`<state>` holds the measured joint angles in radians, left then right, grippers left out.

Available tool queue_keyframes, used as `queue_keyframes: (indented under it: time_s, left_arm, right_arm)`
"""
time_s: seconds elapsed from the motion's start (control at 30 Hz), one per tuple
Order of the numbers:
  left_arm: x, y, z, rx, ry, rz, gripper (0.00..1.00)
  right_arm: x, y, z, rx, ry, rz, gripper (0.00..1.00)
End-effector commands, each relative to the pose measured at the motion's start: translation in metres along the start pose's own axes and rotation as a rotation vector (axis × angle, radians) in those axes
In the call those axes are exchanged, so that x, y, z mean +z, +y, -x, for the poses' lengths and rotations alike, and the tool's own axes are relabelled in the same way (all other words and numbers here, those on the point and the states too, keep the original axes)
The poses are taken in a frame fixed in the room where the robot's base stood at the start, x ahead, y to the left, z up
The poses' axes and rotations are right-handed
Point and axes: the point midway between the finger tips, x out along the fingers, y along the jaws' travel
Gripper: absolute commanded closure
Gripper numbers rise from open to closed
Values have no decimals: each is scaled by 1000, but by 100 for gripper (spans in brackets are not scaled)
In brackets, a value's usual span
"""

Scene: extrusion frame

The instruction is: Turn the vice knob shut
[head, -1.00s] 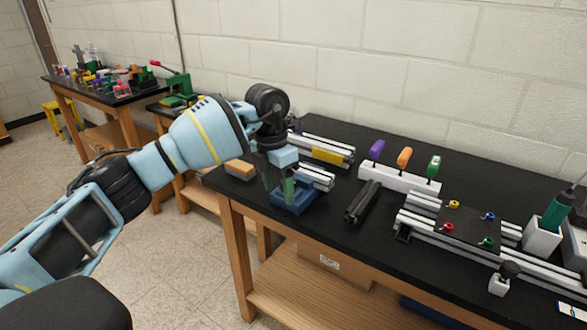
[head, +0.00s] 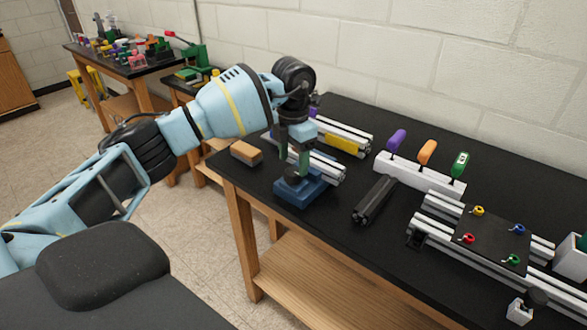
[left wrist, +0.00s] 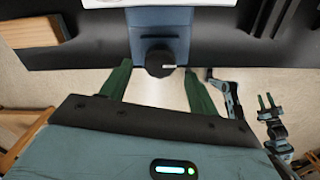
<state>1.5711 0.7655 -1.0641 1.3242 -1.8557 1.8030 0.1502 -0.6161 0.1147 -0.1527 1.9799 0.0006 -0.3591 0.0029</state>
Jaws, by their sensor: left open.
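The blue vice (head: 303,192) sits at the near left corner of the black bench. Its dark round knob (head: 292,178) faces the bench's front edge. In the left wrist view the vice (left wrist: 158,22) is at the top centre, with the black knob (left wrist: 158,62) and a small pale mark on it below. My left gripper (head: 293,158) is open, its green fingers apart at the vice. In the left wrist view the fingertips (left wrist: 157,68) lie either side of the knob with gaps; contact is not visible. A small gripper, seemingly my right one (left wrist: 267,101), shows at far right there.
A wooden block (head: 246,152) lies left of the vice. Silver extrusions with a yellow piece (head: 342,144) lie behind it. A black bar (head: 375,199) lies to its right. A white rack (head: 420,178) holds coloured-handled tools. Bare bench lies between vice and bar.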

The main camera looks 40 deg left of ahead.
Motion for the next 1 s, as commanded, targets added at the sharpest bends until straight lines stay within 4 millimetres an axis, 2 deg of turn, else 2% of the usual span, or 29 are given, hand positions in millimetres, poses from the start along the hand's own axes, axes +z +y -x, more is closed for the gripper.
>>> queue_keyframes:
  time_s: [0.1, 0.3, 0.63, 0.9, 1.0]
  left_arm:
    - [-1, 0, -17, -1, 1, 0, 39]
    - [0, 0, -34, 0, 0, 0, 39]
    - [0, 0, -37, 0, -1, 0, 39]
    - [0, 0, -37, 0, -1, 0, 75]
    - [0, 0, -37, 0, -1, 0, 84]
  right_arm:
    - [-6, 0, -1, 1, 11, 1, 64]
    - [-8, 0, -1, 1, 15, 1, 64]
    - [-8, 0, -1, 1, 16, 1, 64]
    - [-8, 0, -1, 1, 16, 1, 64]
    - [-8, 0, -1, 1, 16, 1, 64]
